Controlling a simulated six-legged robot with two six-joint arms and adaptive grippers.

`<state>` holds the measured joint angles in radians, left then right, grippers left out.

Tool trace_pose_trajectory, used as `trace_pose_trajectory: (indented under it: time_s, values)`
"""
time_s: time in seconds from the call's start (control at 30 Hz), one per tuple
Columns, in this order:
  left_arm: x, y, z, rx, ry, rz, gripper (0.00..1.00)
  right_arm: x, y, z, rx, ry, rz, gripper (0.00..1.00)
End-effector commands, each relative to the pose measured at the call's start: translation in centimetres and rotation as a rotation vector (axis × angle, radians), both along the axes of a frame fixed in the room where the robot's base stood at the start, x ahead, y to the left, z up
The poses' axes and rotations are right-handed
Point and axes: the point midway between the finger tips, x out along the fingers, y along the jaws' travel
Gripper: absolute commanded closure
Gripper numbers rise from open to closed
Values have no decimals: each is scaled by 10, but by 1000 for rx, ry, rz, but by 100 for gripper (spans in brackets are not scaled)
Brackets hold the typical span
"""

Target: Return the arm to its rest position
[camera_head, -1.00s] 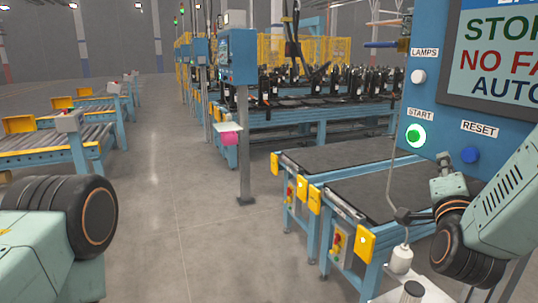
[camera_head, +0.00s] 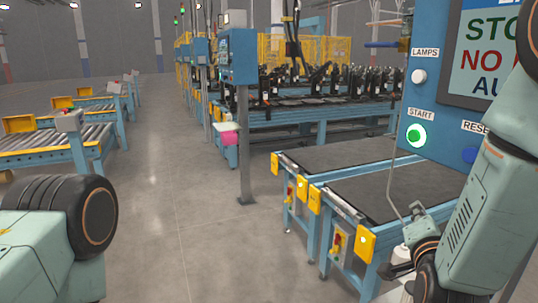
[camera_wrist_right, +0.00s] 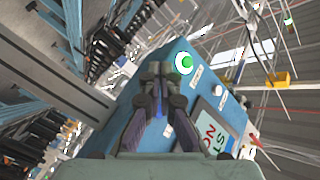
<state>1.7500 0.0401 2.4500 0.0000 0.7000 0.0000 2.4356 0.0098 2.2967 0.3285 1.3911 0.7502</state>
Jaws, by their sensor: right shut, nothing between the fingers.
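My right arm comes in at the right edge of the head view, in front of the blue control panel (camera_head: 440,122). My right gripper (camera_head: 397,272) is a small dark shape low at the right, partly hidden by my wrist. In the right wrist view the gripper (camera_wrist_right: 160,70) is shut and empty, with the panel behind it. My left arm shows at the lower left of the head view, but its gripper is out of the picture.
The panel has a green-lit START button (camera_head: 416,135), a white LAMPS button (camera_head: 419,76) and a partly covered blue RESET button (camera_head: 469,154). Conveyors (camera_head: 335,155) stand left of the panel. A post-mounted box (camera_head: 238,56) stands farther back. Floor (camera_head: 165,220) is open at centre left.

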Motion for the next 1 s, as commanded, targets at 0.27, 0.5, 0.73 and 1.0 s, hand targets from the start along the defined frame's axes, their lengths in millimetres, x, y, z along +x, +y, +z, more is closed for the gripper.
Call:
trace_pose_trajectory:
  time_s: [0.27, 0.5, 0.73, 1.0]
  values:
    - [0, 0, 6, 0, 0, 0, 23, -13, 7, -46, -47, 166, 41, 100]
    - [0, 0, 10, 0, 0, 0, 23, -27, 12, -83, -86, 302, 81, 100]
    - [0, 0, 15, 0, 0, 0, 23, -45, 18, -117, -122, 431, 127, 100]
    - [0, 0, 19, 0, 0, 0, 23, -71, 25, -155, -163, 580, 186, 100]
